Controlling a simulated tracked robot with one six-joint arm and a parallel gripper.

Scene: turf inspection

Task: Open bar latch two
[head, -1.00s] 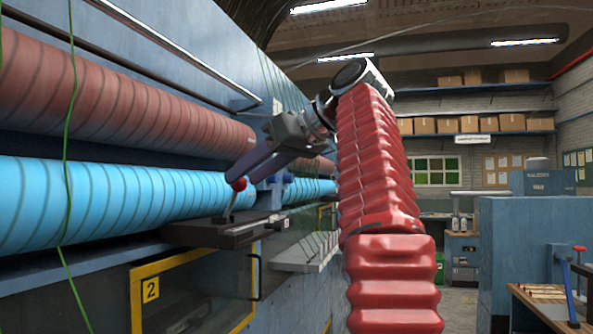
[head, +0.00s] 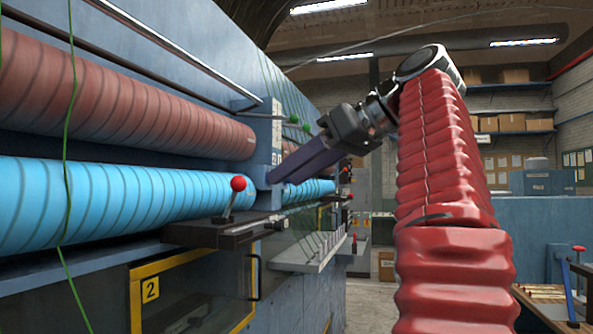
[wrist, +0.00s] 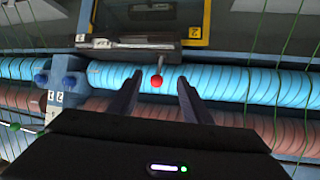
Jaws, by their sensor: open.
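A latch lever with a red ball knob (head: 238,184) stands tilted slightly on a dark bracket (head: 222,230), above a yellow-framed panel marked 2 (head: 151,290). My gripper (head: 276,174) is to the right of the knob in the head view, with its fingers pointing down and left and apart from it. In the wrist view the red knob (wrist: 157,81) shows between the two spread fingers of my gripper (wrist: 159,78), with its stem running up to the bracket (wrist: 125,44). Nothing is held.
A blue roller (head: 110,200) and a dark red roller (head: 120,105) run behind the bracket. A blue post with blue knobs (wrist: 68,78) is left of the fingers in the wrist view. A green cord (head: 66,150) hangs at left. Green knobs (head: 293,119) stick out beyond the post.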

